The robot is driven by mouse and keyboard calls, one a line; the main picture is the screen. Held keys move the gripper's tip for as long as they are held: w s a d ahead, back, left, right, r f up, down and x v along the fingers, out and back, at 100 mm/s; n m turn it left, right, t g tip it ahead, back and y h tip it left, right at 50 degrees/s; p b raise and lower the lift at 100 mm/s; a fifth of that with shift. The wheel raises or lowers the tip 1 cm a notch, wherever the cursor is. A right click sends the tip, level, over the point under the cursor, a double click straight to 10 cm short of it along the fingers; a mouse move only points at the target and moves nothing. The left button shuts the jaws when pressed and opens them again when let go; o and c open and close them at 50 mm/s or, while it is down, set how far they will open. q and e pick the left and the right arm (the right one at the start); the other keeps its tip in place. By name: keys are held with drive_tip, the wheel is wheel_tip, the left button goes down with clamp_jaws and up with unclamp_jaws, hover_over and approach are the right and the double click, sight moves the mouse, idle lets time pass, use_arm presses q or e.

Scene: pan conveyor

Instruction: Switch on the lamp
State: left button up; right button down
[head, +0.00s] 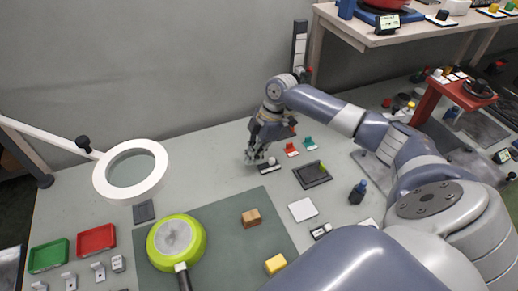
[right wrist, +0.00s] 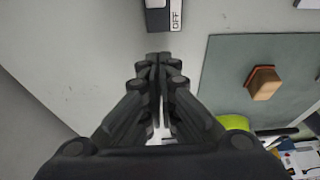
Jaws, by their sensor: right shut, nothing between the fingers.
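A white ring lamp (head: 154,186) on a white arm hangs over the left of the bench; I cannot tell from its ring whether it is lit. A small dark switch block (head: 272,169) with a pale part on top sits at the back middle of the bench. In the right wrist view the block (right wrist: 155,19) shows at the top edge, partly cut off, with a white label reading OFF. My right gripper (head: 254,158) is low beside the block, on its left in the head view. Its fingers (right wrist: 160,60) are shut and empty, pointing toward the labelled block. My left gripper is not in view.
A green pan (head: 158,241) and a wooden block (head: 251,217) lie on a dark green mat (head: 225,250). A black tray (head: 312,175), red and green small pieces, and a white square (head: 302,209) lie right of the gripper.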

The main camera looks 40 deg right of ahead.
drive_tip(key=b+v, duration=0.1)
drive_tip(key=v, duration=0.6)
drive_tip(key=shift+d+r, duration=0.25)
drive_tip(key=shift+r, duration=0.15)
drive_tip(key=shift+s, duration=0.15)
